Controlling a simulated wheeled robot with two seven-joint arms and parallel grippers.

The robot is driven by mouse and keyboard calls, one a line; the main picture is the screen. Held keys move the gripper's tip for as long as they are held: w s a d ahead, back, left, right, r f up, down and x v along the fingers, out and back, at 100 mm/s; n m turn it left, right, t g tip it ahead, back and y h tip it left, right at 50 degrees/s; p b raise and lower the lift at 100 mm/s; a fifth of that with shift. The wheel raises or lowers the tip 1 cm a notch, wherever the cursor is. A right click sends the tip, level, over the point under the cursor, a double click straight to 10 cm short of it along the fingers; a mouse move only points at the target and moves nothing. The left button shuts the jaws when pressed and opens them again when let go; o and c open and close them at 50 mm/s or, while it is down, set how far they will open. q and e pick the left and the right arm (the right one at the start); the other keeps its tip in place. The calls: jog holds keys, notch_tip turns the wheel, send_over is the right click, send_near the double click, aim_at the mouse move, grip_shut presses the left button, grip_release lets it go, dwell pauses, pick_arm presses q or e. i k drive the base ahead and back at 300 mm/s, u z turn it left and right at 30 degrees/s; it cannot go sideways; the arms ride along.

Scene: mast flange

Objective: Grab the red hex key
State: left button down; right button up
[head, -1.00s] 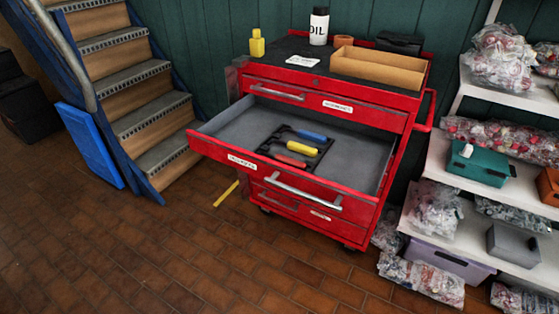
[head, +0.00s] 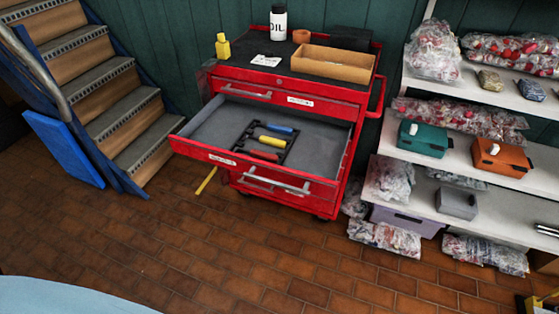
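The red hex key (head: 264,156) lies in a black holder (head: 249,144) inside the open drawer (head: 214,130) of the red tool cabinet. It is nearest the drawer's front, beside a yellow-handled key (head: 273,141) and a blue-handled key (head: 280,129). Only its red handle shows clearly. Neither of my grippers is in the head view.
The cabinet top holds a cardboard tray (head: 330,66), an oil bottle (head: 278,23) and a yellow bottle (head: 222,46). Shelves (head: 450,165) with bagged goods stand right, stairs (head: 120,115) left. A pale blue rounded surface (head: 65,296) is at lower left. Brick floor lies open in front.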

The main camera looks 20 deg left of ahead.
aim_at(253, 153)
jog(key=u, duration=0.65)
jog(key=k, duration=0.15)
jog(key=z, duration=0.6)
jog(key=i, duration=1)
jog(key=u, duration=1.05)
